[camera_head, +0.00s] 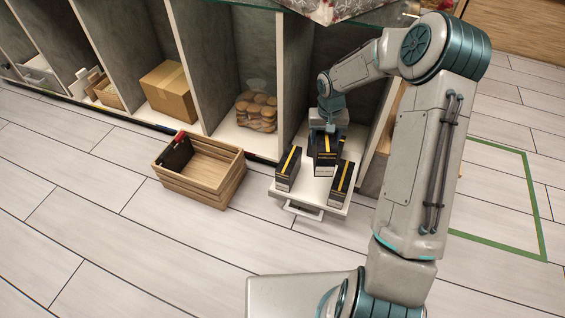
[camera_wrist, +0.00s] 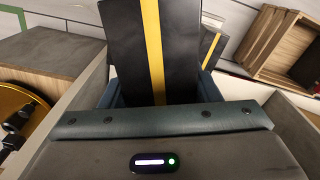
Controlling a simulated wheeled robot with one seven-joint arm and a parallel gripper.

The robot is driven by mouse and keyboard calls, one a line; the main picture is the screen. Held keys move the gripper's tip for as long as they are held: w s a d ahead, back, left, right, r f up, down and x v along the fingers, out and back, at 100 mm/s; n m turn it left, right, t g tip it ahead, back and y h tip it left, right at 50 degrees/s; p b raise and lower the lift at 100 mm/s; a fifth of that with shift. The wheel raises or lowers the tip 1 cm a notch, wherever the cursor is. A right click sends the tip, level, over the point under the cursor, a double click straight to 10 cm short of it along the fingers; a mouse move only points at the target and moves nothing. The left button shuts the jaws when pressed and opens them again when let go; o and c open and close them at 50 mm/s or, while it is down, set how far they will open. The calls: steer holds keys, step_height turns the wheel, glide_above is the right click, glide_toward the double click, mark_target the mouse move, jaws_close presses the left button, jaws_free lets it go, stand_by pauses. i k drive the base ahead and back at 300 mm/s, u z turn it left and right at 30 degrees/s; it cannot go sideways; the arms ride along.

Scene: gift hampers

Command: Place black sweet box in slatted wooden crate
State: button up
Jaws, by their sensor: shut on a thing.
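A black sweet box with a yellow stripe (camera_head: 325,155) is held in my gripper (camera_head: 325,130) above the pulled-out white drawer (camera_head: 312,187). In the wrist view the held black box (camera_wrist: 178,45) fills the space between the fingers. My gripper is shut on it. Two more black boxes stand in the drawer, one at the left (camera_head: 288,169) and one at the right (camera_head: 341,183). The slatted wooden crate (camera_head: 207,183) is on the floor left of the drawer, with a dark item (camera_head: 176,155) with a red part inside at its left end. The crate also shows in the wrist view (camera_wrist: 279,42).
Shelf bays line the back, with a cardboard box (camera_head: 168,92), a bag of round brown items (camera_head: 256,110) and a wicker basket (camera_head: 107,93). A white divider (camera_head: 281,80) stands behind the drawer. The floor in front of the crate is clear.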

mark_target(213, 178)
steer(key=u, duration=0.4)
steer(key=k, duration=0.6)
steer(key=u, duration=1.55)
steer(key=i, duration=1.55)
steer(key=z, duration=0.75)
steer(key=i, duration=0.8)
steer(key=z, duration=0.85)
